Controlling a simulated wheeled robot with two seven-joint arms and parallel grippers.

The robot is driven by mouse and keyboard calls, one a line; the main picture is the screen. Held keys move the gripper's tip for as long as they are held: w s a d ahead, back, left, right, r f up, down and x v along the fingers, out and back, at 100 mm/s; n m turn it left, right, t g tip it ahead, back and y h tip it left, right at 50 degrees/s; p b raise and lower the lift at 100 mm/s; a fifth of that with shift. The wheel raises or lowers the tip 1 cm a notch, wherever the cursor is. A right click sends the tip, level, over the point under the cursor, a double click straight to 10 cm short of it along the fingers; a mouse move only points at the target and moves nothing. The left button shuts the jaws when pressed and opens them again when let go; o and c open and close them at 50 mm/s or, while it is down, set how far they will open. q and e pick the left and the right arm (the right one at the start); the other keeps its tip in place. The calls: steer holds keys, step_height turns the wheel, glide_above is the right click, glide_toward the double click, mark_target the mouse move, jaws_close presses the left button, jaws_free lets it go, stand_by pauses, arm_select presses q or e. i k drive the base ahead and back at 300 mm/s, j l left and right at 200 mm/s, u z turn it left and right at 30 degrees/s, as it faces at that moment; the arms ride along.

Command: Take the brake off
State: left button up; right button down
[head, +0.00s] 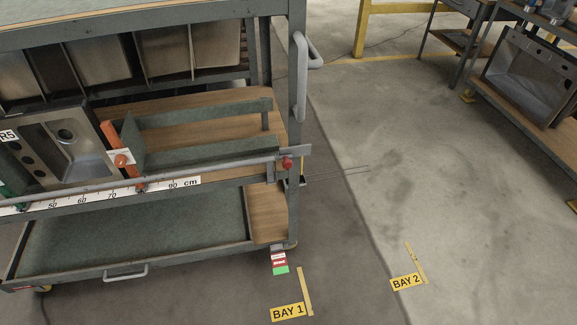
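A grey-green wheeled rack cart (185,257) fills the left of the head view. At its lower right corner, by a caster (291,245), a small tab with red and green areas (279,262) sticks out near the floor. It looks like the brake pedal, but its lettering is too small to read and I cannot tell its position. A red knob (287,163) sits at the right end of the cart's front rail. Neither of my grippers is in view.
The cart has a grey side handle (301,75). Floor signs BAY 1 (287,311) and BAY 2 (405,282) lie right of it. Another rack (520,80) stands at upper right. The floor between is clear.

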mark_target(279, 264)
steer(key=i+j+z, duration=0.55)
steer(key=i+z, duration=0.2)
